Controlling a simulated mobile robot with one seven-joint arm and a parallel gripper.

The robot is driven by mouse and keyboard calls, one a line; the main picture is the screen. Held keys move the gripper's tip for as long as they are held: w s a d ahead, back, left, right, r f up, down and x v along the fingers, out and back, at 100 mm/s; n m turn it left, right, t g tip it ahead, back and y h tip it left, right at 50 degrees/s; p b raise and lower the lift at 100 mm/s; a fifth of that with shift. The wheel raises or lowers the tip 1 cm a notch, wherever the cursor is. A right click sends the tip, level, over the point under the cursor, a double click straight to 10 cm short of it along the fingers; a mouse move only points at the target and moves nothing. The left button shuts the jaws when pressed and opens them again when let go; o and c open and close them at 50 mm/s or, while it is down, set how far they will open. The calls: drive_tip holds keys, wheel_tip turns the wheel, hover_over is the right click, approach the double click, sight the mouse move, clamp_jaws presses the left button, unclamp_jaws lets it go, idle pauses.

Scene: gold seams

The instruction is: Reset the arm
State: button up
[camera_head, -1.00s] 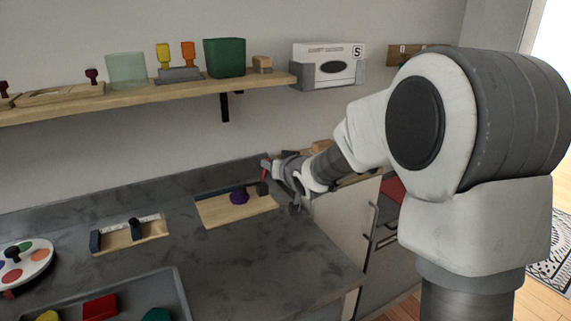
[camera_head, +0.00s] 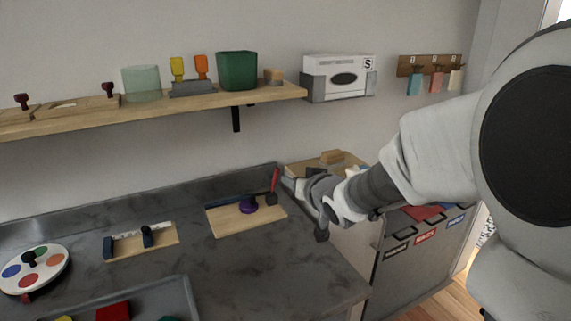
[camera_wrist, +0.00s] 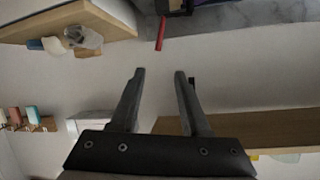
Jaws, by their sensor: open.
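My gripper (camera_wrist: 160,72) is open in the wrist view, with two dark fingers apart and nothing between them. Beyond the fingertips a red stick-like thing (camera_wrist: 161,33) shows near the counter edge. In the head view my arm reaches in from the right, and its end is above the right end of the grey counter (camera_head: 250,275). The fingers are hard to make out there. The red stick (camera_head: 275,180) stands beside that board.
A wall shelf (camera_head: 60,127) holds a green cup (camera_head: 237,70) and a glass cup (camera_head: 141,83). Right of it are a white box (camera_head: 338,74) and a hook rack (camera_head: 430,66). A round palette (camera_head: 50,257) and grey tray (camera_head: 186,292) sit on the left counter.

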drive_tip(key=s+d+g+h, duration=0.2)
drive_tip(key=s+d+g, duration=0.2)
drive_tip(key=s, duration=1.2)
drive_tip(key=s+d+g+h, duration=0.2)
drive_tip(key=s+d+g, duration=0.15)
drive_tip(key=s, duration=1.15)
wheel_tip(320, 180, up, 19)
drive_tip(key=p, duration=1.8)
drive_tip(key=shift+a+f+m, duration=0.2)
drive_tip(key=shift+a+m, duration=0.1)
